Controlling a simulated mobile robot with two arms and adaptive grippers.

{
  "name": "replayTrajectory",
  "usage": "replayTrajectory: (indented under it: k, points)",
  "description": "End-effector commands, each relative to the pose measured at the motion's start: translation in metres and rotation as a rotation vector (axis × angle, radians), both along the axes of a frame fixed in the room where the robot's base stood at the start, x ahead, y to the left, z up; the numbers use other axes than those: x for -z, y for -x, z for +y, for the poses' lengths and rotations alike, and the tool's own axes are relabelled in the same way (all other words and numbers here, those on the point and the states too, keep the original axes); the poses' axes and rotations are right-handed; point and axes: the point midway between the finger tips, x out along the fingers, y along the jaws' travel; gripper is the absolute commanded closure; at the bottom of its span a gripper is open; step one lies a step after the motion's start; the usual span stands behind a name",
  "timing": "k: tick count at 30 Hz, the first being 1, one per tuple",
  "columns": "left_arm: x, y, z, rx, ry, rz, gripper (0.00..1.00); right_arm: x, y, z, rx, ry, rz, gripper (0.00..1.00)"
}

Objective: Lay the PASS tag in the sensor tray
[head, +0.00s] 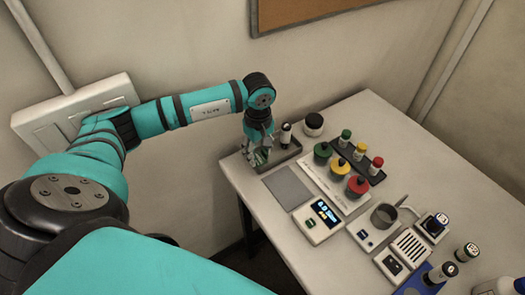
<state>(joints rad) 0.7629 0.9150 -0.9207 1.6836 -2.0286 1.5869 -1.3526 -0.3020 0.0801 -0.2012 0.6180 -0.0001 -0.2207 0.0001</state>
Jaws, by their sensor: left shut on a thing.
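My left gripper (258,155) points down at the near left end of a shallow grey tray (291,150) at the table's back left corner, which looks like the sensor tray. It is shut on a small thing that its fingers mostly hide. I cannot make out whether that thing is the PASS tag, or whether it touches the tray floor. No other tag can be made out. My right gripper is not in view.
A dark-capped vial (286,135) stands by the tray, with a black-lidded jar (313,124) behind. Green, yellow and red containers (339,168) stand to the right. A flat grey pad (288,187) lies clear in front. Instruments (318,220) crowd the table's right side.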

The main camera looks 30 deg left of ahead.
Motion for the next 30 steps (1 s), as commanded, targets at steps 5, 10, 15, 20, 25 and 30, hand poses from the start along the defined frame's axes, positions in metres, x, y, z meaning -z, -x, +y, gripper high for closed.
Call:
replayTrajectory:
  k: [5, 10, 15, 20, 25, 30]
  points:
    - [0.005, -0.032, 0.010, 0.000, 0.001, -0.002, 0.74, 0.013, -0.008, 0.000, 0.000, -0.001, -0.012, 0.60]
    - [0.007, -0.040, 0.014, 0.002, 0.001, 0.001, 0.74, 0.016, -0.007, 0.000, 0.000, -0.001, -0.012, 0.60]
    - [0.030, -0.039, 0.013, 0.003, 0.002, 0.003, 0.74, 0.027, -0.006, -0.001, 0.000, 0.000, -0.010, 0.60]
    - [0.040, -0.040, 0.014, 0.002, 0.000, 0.000, 0.74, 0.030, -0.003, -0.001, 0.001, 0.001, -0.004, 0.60]
    - [0.039, -0.039, 0.014, 0.002, 0.000, 0.000, 0.74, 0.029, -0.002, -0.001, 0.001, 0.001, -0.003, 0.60]
    - [0.043, -0.039, 0.014, 0.002, 0.000, 0.000, 0.56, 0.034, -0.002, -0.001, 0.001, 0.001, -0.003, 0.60]
